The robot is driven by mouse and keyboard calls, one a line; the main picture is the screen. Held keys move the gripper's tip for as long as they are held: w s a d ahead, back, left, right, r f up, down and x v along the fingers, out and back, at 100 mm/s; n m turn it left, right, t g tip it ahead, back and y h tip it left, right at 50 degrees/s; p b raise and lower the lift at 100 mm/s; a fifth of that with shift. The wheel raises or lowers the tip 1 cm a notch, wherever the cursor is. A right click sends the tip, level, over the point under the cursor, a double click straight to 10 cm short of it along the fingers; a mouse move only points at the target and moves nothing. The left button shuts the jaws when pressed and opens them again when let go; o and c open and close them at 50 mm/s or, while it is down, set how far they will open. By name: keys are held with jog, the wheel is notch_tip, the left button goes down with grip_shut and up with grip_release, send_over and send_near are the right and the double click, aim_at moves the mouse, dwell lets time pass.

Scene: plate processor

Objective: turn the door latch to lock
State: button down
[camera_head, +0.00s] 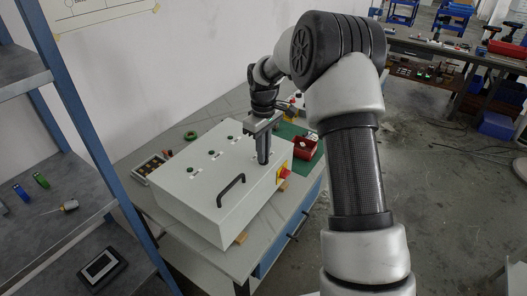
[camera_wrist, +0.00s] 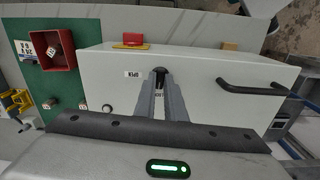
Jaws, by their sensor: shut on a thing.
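The plate processor is a light grey box (camera_head: 190,200) on the workbench, and its front panel (camera_wrist: 205,95) fills the middle of the wrist view. The door latch (camera_wrist: 160,72) is a small black part on that panel, below and right of the red knob. My gripper (camera_wrist: 160,84) has its fingertips together at the latch and is shut on it. In the head view my gripper (camera_head: 263,158) reaches down to the box near its right end. The fingers hide much of the latch, so its exact angle is hard to tell.
A black handle (camera_head: 231,189) sticks out of the box, also seen in the wrist view (camera_wrist: 250,87). A red knob on a yellow plate (camera_head: 284,173) is at the box's right end. A red bin (camera_head: 304,148) stands on the green mat. A shelf (camera_head: 50,150) is at left.

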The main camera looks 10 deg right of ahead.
jog(key=shift+n, duration=0.5)
jog(key=c, duration=1.8)
grip_release()
notch_tip(320, 180, up, 18)
jog(key=shift+f, duration=0.25)
